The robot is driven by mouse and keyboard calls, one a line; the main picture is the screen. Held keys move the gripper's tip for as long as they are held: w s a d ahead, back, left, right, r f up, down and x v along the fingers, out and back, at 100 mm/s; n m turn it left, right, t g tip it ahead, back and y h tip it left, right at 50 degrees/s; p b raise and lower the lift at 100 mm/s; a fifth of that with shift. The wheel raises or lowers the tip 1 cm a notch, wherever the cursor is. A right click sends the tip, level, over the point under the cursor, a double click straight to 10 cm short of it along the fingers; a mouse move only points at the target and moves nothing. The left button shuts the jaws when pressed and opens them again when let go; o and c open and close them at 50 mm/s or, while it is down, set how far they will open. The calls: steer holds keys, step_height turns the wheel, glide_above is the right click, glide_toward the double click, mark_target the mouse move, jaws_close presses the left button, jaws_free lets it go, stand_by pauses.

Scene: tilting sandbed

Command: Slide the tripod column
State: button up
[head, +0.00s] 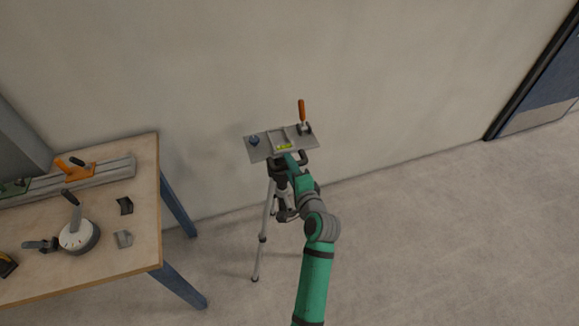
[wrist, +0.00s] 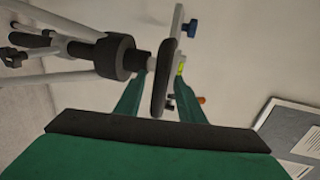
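The tripod (head: 264,225) stands on the floor by the wall, its grey legs spread. On top is a grey plate (head: 260,150) with a blue knob, a yellow-green level and an orange-handled lever. My gripper (head: 290,163) is at the tripod head, just under the plate. In the wrist view my gripper (wrist: 161,78) is open, its two green fingers on either side of a dark elongated part (wrist: 158,92) under the plate. Whether a finger touches it is unclear.
A wooden workbench (head: 130,255) with blue legs stands at the left, with a round dial device (head: 80,238), small dark brackets and a grey rail (head: 108,172) on it. The wall is close behind the tripod. The floor to the right is clear, up to a blue door (head: 535,90).

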steer(key=v, duration=1)
steer(key=shift+s, duration=0.15)
steer(key=s+a+f+n+h, duration=0.1)
steer(key=s+f+n+h, duration=0.15)
steer(key=s+f, duration=0.55)
steer(key=s+a+f+n+h, duration=0.2)
steer(key=s+f+n, duration=0.1)
steer(key=s, duration=0.8)
steer(key=s+a+r+n, duration=0.2)
steer(key=s+n, duration=0.3)
steer(key=s, duration=0.4)
steer(key=s+a+r+n, duration=0.3)
steer(key=s+r+n, duration=0.1)
steer(key=s, duration=0.6)
steer(key=shift+n+y, duration=0.35)
steer(key=shift+y, duration=0.1)
steer(key=shift+c, duration=0.6)
